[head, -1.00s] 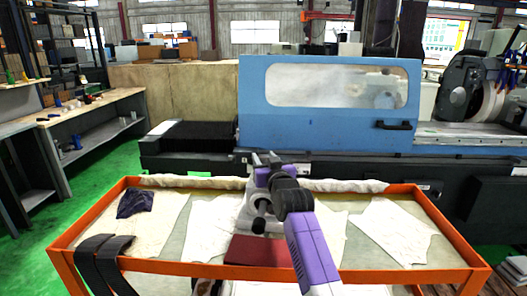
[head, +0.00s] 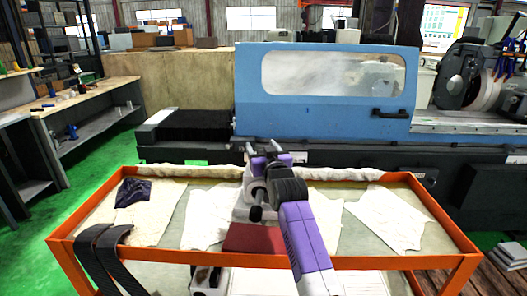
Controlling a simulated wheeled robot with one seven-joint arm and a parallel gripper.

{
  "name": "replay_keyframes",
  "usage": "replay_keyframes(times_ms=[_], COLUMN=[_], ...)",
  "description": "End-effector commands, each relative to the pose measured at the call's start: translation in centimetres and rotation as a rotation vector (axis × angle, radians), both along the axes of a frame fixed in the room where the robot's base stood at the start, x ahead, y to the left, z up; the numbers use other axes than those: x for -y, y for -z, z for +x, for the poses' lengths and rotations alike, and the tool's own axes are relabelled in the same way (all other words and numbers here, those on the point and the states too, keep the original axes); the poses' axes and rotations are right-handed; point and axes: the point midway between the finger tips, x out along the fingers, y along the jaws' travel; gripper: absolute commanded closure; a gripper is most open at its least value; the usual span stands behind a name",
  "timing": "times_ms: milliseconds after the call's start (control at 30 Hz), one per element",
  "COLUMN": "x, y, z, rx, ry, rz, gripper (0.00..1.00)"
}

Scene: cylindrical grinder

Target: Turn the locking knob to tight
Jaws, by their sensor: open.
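A light grey device (head: 243,204) stands on the orange cart, partly hidden behind my arm. A small dark round knob (head: 256,213) shows on its near side; I cannot tell whether this is the locking knob, or how tight it is. My gripper (head: 262,146) is at the far end of my purple and black arm, pointing away over the cart towards the blue machine. Its two fingers are apart with nothing seen between them. It appears above and beyond the device and apart from the dark knob.
The orange cart (head: 390,262) holds pale cloths (head: 385,220), a dark red block (head: 253,238), a purple rag (head: 133,193) and black straps (head: 100,250). Behind it stands the blue-doored grinder (head: 320,110). A workbench (head: 90,100) is at the left, with green floor between.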

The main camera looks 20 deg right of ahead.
Motion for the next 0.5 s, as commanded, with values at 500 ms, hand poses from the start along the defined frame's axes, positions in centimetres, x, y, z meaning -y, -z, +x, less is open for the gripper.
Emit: replay_keyframes(times_ms=[500], x=[-0.1], y=[0.2], z=[-5.8], rx=[0.001], ry=[0.000], rz=[0.000], gripper=[0.38])
